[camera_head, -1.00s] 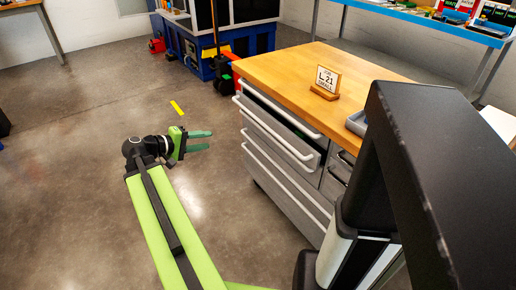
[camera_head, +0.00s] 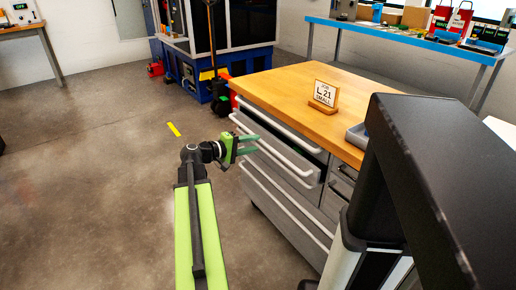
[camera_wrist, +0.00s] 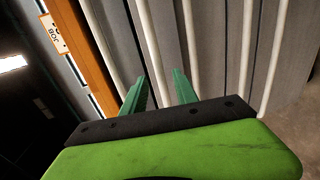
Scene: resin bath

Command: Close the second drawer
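The second drawer (camera_head: 288,163) of the grey cabinet sticks out a little past the drawer fronts above and below it, with its white bar handle along the front. My gripper (camera_head: 256,143) is in front of it, at the cabinet's left part, with its green fingers pointing at the drawer front. White handle bars run past the fingertips there. I cannot tell whether the fingers touch the drawer.
The cabinet's wooden top (camera_head: 290,92) carries a small sign (camera_head: 324,96) and a grey-blue tray (camera_head: 357,135). A blue machine (camera_head: 220,60) and a blue-edged shelf (camera_head: 405,33) stand behind.

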